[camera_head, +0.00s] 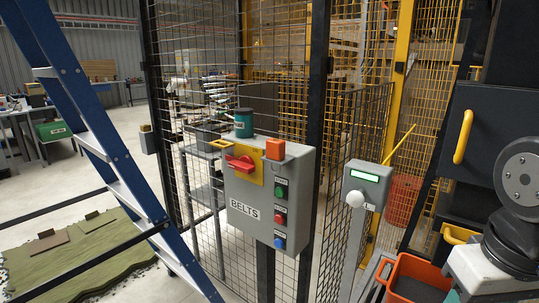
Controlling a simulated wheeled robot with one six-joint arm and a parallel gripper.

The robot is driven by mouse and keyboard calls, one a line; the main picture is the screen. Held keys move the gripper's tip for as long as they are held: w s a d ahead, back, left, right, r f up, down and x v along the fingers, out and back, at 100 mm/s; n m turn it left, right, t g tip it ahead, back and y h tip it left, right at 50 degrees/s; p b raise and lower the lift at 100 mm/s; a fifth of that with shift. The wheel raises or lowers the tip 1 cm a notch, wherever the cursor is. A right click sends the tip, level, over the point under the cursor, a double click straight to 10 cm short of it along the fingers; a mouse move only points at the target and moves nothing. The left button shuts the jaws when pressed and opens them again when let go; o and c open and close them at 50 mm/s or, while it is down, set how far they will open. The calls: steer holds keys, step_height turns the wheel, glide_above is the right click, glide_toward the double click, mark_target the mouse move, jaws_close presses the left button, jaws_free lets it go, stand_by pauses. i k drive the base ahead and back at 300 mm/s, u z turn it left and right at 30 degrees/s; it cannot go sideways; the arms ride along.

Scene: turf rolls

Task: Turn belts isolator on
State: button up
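The belts isolator is a red rotary handle (240,163) on a yellow plate (252,179). It sits at the upper left of the front of a grey control box (262,205) labelled BELTS, near the middle of the head view. The handle's grip looks roughly level, tilted slightly; I cannot read any on or off marks. A green button (281,192), a red button (280,217) and a blue button (280,241) run down the box's right side. My gripper is not in view; parts of what looks like my arm show at the right edge, well apart from the box.
A teal tin (243,124) and an orange block (275,149) are on top of the box. A smaller grey box (365,184) with a pale knob stands to the right. A blue ladder (95,140) is at left, mesh fencing behind, an orange crate (415,275) at lower right.

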mark_target(245, 164)
steer(key=k, duration=0.55)
steer(key=u, duration=0.8)
steer(key=i, duration=0.85)
steer(key=u, duration=0.25)
